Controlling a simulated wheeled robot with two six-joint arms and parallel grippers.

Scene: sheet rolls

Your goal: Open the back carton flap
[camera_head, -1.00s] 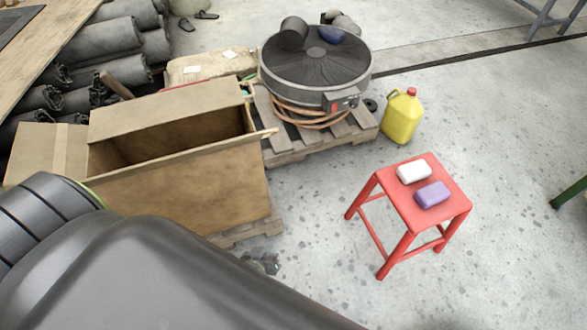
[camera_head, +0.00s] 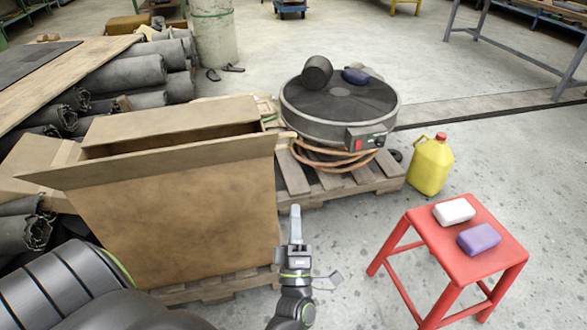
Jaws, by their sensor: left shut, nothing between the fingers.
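The brown carton (camera_head: 185,225) stands on a pallet at the left. Its back flap (camera_head: 170,118) rises along the far edge of the opening; its exact angle is hard to tell. The front flap (camera_head: 150,163) sticks out along the near edge, and the left flap (camera_head: 40,158) spreads outward. A narrow dark gap between the front and back flaps shows the opening; the inside is mostly hidden. My left gripper (camera_head: 296,212) is shut and empty, pointing up just right of the carton's near right corner, below the flaps. My right gripper is not in view.
A round black turntable (camera_head: 340,105) with coiled hose sits on a pallet behind right. A yellow canister (camera_head: 431,165) and a red stool (camera_head: 465,250) with two bars stand right. Dark rolls (camera_head: 120,78) lie behind the carton. Floor between gripper and stool is clear.

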